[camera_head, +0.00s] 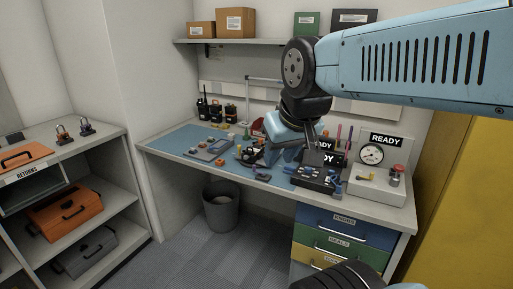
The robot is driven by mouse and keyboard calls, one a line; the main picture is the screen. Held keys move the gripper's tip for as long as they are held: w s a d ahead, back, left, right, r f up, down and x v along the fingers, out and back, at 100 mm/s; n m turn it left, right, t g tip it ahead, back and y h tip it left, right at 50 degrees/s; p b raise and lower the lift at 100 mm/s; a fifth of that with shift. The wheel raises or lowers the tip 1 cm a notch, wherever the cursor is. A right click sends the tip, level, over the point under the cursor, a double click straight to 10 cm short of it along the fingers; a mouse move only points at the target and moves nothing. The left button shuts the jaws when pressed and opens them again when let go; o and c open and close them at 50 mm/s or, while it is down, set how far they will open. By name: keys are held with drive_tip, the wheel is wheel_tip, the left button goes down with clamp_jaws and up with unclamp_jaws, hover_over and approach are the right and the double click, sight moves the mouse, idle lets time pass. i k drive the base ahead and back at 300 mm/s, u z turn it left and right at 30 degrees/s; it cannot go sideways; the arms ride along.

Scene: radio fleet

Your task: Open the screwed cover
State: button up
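My blue arm reaches in from the upper right and its wrist hangs over the workbench. My gripper (268,152) seems to be low over the middle of the bench, beside a small dark object with yellow parts (249,153). The fingers are too small and mixed with the clutter to tell whether they are open or shut, or touch anything. I cannot make out a screwed cover. A grey fixture (207,149) with small parts lies on the blue mat (172,141) to the left. Several black radios (215,111) stand upright at the back.
A black box (313,179) with blue parts and a gauge unit (375,187) with a "READY" sign occupy the bench's right. Coloured drawers (340,240) are below. A bin (220,208) stands under the bench. A returns shelf (100,150) is left. The mat's left end is clear.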

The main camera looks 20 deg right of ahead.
sight(255, 149)
drive_tip(key=u, duration=0.2)
drive_tip(key=i, duration=0.9)
drive_tip(key=z, duration=0.1)
